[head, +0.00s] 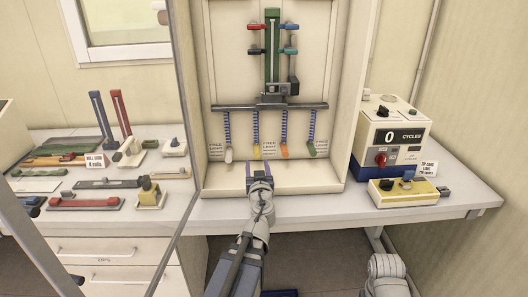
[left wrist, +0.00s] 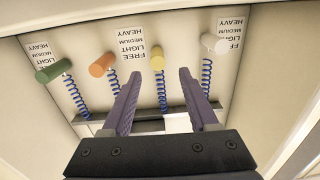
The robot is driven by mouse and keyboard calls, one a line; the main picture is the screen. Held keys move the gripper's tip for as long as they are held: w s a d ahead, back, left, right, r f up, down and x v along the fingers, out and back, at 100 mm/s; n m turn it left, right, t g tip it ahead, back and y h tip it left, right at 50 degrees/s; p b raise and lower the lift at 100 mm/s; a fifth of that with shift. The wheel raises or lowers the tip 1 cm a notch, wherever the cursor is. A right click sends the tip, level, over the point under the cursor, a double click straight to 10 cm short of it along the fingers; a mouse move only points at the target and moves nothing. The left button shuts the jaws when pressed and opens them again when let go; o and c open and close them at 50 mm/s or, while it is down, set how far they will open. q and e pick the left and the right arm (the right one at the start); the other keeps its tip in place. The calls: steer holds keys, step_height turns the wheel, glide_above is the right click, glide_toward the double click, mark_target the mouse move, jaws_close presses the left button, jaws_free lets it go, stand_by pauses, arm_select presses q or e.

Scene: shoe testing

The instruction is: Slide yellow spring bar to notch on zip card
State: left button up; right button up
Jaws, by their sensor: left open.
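The yellow spring bar (head: 256,152) hangs from a blue coiled spring on the cabinet's back panel, between the white and orange bars. It also shows in the left wrist view (left wrist: 157,62), with its end between my open left fingertips and apart from both. My left gripper (head: 259,175) is empty, just in front of and below the bar in the head view. Cards with FREE, LIGHT, MEDIUM, HEAVY (left wrist: 132,60) are beside the bars. A small white card (head: 429,168), seemingly headed zip card, stands at the right; its lower words are hard to read. My right gripper is out of view.
White (head: 229,155), orange (head: 284,152) and green (head: 310,149) bars hang close by. The cabinet's side walls flank the space. A cycle counter (head: 390,137) and yellow-topped box (head: 402,190) stand right. Several shoe-test fixtures fill the left counter.

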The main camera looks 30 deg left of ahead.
mark_target(257, 155)
arm_select(q)
steer(key=shift+w+a+r, duration=0.2)
steer(key=shift+w+a, duration=0.05)
steer(key=shift+w, duration=0.25)
steer(key=x, duration=0.7)
steer(key=shift+w+a, duration=0.1)
steer(key=shift+w, duration=0.25)
steer(key=shift+s, duration=0.1)
jaws_close()
stand_by(0.9)
